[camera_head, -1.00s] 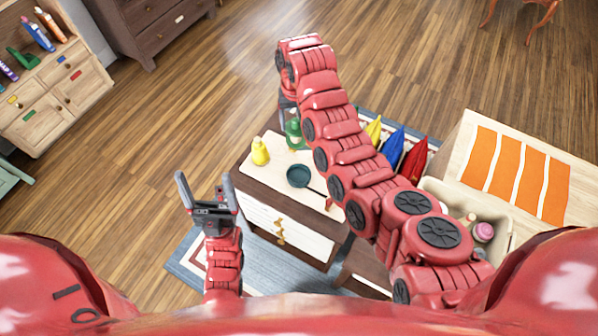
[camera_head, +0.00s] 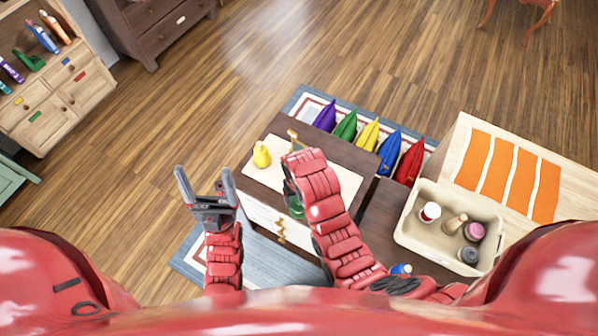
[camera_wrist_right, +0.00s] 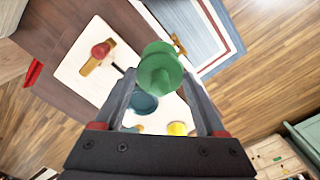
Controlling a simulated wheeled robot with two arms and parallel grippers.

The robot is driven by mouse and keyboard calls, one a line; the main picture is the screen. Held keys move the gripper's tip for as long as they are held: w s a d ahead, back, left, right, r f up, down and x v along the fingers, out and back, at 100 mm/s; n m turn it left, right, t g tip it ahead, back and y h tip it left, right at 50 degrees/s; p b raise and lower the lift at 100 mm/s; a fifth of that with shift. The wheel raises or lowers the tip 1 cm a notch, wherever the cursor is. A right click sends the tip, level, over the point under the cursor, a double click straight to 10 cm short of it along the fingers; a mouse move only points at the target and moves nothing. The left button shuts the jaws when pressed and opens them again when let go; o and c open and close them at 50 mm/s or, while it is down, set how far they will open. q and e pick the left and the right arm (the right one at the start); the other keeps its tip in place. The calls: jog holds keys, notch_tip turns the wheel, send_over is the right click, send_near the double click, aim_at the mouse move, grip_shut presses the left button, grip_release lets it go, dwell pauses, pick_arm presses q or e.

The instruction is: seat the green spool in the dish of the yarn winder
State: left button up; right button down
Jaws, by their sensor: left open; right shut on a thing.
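The green spool (camera_wrist_right: 160,70) is held between the fingers of my right gripper (camera_wrist_right: 158,80), which is shut on it. In the head view the spool (camera_head: 296,209) shows partly below my right arm, which hides most of that gripper. In the wrist view a dark teal dish (camera_wrist_right: 143,104) lies beyond the spool, partly overlapped by it, with a clear gap in the picture to the worktop. My left gripper (camera_head: 206,190) is open and empty, left of the cabinet.
A yellow object (camera_head: 261,154) stands on the pale mat (camera_head: 264,175) of the cabinet. A wooden piece with a red knob (camera_wrist_right: 101,50) lies on it too. A bin (camera_head: 412,230) with several containers and a row of coloured pointed objects (camera_head: 368,134) stand right and behind.

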jog(key=w+f+b, duration=0.1)
jog(key=w+b, duration=0.1)
jog(key=w, duration=0.2)
jog(key=w+f+b, duration=0.1)
jog(key=w+f, duration=0.1)
jog(key=w, duration=0.3)
jog(key=w+f+b, duration=0.1)
jog(key=w+b, duration=0.1)
jog(key=w, duration=0.3)
jog(key=shift+d+f+b, duration=0.1)
jog(key=shift+f+b, duration=0.25)
jog(key=shift+f, duration=0.05)
jog(key=shift+w, duration=0.1)
jog(key=shift+f, duration=0.1)
jog(key=shift+f, duration=0.15)
grip_release()
